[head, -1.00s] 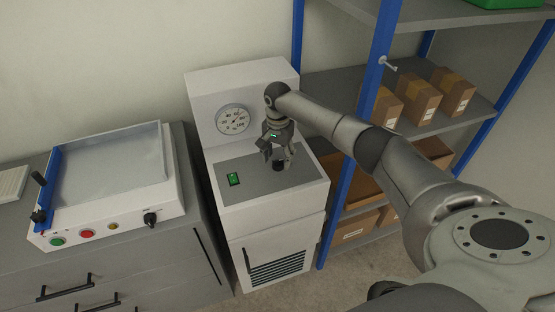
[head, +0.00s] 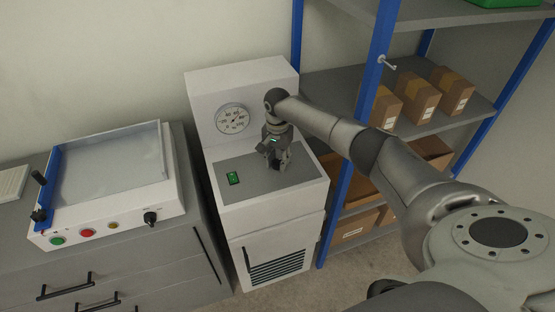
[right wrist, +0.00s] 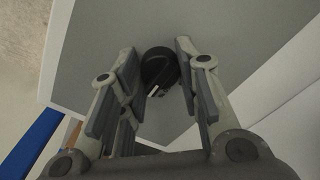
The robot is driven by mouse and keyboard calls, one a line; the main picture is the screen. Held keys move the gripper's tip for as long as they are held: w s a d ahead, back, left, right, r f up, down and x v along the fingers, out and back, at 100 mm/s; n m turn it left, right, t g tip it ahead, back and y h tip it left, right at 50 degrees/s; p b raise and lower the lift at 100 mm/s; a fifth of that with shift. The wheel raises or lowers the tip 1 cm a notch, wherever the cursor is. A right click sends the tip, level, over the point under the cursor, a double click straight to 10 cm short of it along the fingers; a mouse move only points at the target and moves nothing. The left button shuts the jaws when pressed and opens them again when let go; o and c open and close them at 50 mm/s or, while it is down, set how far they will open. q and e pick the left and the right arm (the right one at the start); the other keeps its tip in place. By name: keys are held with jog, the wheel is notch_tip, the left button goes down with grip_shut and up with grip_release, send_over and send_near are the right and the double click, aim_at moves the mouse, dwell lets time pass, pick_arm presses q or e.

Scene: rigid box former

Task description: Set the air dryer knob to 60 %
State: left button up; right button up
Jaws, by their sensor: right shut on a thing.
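The air dryer (head: 240,83) is a white cabinet with a grey sloped top panel. My right gripper (head: 279,164) is down at the right part of that panel, with its fingers around the black knob (right wrist: 158,70), one on each side. The gripper is shut on the knob. The knob has a pale pointer mark in the right wrist view; in the head view the gripper hides it. A round white dial (head: 233,119) with a percent-like scale is on the upright back panel; its needle is too small to read surely. My left gripper is not in view.
A green lit switch (head: 234,178) is on the panel left of the gripper. A machine with a tray and buttons (head: 110,208) stands on a grey cabinet at the left. A blue-framed shelf (head: 345,215) with cardboard boxes (head: 420,97) stands close on the right.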

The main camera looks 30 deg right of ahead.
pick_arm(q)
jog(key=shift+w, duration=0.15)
pick_arm(e)
jog(key=shift+n, duration=0.4)
jog(key=shift+n+p, duration=0.65)
jog(key=shift+n, duration=0.35)
jog(key=n+p, duration=0.1)
jog(key=n, duration=0.8)
jog(key=shift+n, duration=0.4)
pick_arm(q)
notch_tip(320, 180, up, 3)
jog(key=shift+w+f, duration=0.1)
pick_arm(e)
jog(key=n, duration=0.5)
jog(key=shift+n, duration=0.4)
jog(key=o, duration=1.1)
